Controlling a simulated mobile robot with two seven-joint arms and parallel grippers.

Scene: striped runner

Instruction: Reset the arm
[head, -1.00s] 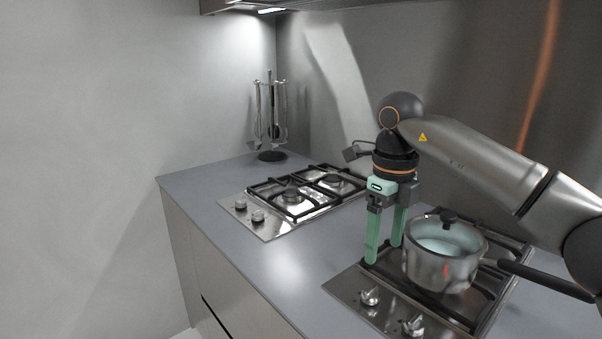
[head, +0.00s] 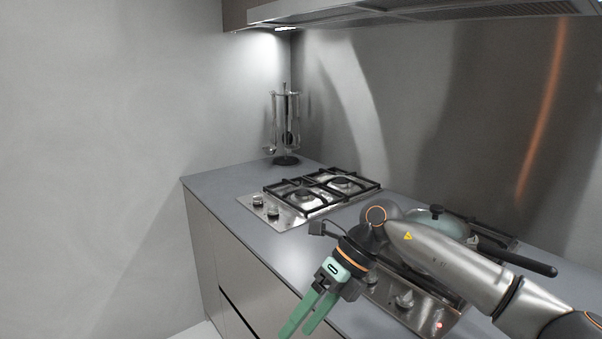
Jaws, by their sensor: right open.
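My right arm comes in from the right in the head view. Its gripper (head: 302,330) has green fingers that point down and left, past the counter's front edge. The fingers are a little apart with nothing between them. A pot (head: 436,221) with a pale teal lid and a long black handle stands on the near cooktop (head: 404,300). My forearm hides most of the pot's body. My left gripper is out of the picture.
A gas hob (head: 300,198) with black grates sits farther back on the grey counter (head: 262,238). A utensil stand (head: 287,125) stands in the far corner. A range hood (head: 420,15) hangs overhead. The counter between the hobs is bare.

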